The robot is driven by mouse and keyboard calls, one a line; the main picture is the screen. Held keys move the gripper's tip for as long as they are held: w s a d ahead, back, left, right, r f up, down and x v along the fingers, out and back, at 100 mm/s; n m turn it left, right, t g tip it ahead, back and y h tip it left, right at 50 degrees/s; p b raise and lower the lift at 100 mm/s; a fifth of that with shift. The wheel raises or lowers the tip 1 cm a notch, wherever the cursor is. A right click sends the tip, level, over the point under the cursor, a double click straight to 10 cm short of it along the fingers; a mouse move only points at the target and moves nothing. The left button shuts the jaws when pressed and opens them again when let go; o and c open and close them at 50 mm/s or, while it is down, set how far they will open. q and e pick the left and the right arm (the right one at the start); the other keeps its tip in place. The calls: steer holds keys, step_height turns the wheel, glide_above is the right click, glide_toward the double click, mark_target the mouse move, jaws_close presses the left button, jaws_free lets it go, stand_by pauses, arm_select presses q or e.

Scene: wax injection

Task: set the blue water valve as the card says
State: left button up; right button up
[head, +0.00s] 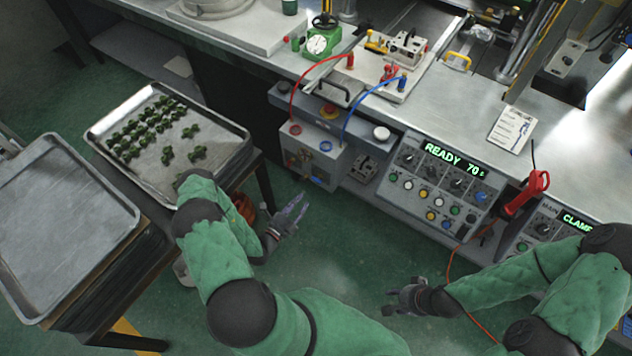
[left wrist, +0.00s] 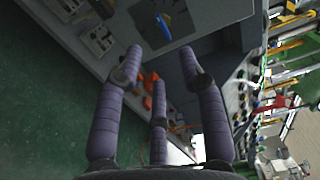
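The blue water valve shows in the left wrist view as a blue lever (left wrist: 164,26) on a dark plate of a grey box, beyond my fingertips and apart from them. In the head view the grey box (head: 312,150) hangs at the bench front; the lever is too small to read there. A white card (head: 512,129) lies on the bench at right; its writing is too small to read. My left gripper (head: 299,207) is open and empty below the box; its spread fingers also show in the left wrist view (left wrist: 160,68). My right gripper (head: 390,301) looks open and empty over the floor.
Red and blue hoses (head: 347,120) run from the box top to the bench. A control panel (head: 438,186) reads "READY 70". A metal tray (head: 235,135) with green pieces stands left of the box. Green floor (head: 345,245) is clear between my grippers.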

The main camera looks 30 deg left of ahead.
mark_target(318, 178)
arm_select(q)
steer(key=w+d+b, duration=0.1)
steer(key=w+b, duration=0.1)
steer(key=w, duration=0.8)
steer(key=shift+w, duration=0.15)
jaws_close()
